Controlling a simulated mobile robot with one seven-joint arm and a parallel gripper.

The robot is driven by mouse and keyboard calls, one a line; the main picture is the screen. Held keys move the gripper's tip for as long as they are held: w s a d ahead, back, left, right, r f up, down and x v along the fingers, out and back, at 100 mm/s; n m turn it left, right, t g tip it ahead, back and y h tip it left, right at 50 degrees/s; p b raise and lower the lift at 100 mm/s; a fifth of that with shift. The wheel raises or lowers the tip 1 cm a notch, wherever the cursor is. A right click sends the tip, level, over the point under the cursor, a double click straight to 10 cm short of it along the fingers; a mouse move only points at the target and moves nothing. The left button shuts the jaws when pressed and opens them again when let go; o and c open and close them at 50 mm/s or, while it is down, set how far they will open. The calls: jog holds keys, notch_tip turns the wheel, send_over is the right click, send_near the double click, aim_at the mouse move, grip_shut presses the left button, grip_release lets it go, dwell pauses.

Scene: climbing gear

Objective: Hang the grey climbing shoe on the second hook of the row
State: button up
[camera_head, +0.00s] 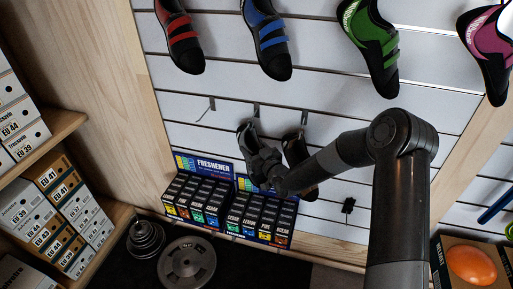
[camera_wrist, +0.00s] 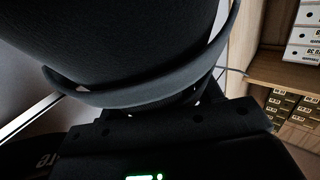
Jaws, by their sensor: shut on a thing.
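The grey climbing shoe (camera_head: 243,132) is dark in the head view, close to the slatted wall just below the second hook (camera_head: 256,110) of the row. My gripper (camera_head: 259,156) is shut on it from below and to the right, hiding part of it. In the wrist view the shoe (camera_wrist: 110,40) fills the upper left, with a grey band (camera_wrist: 150,95) curving across it, and the gripper (camera_wrist: 165,118) is below. I cannot tell whether the shoe touches or hangs on the hook.
The first hook (camera_head: 207,109) at the left is empty. Another dark shoe (camera_head: 297,150) hangs close at the right, partly behind my arm. Freshener boxes (camera_head: 205,195) stand below. Several coloured shoes (camera_head: 268,40) hang above. Shoe-box shelves (camera_head: 55,150) are at the left.

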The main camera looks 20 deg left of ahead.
dwell(0.3)
jog(key=o, duration=1.2)
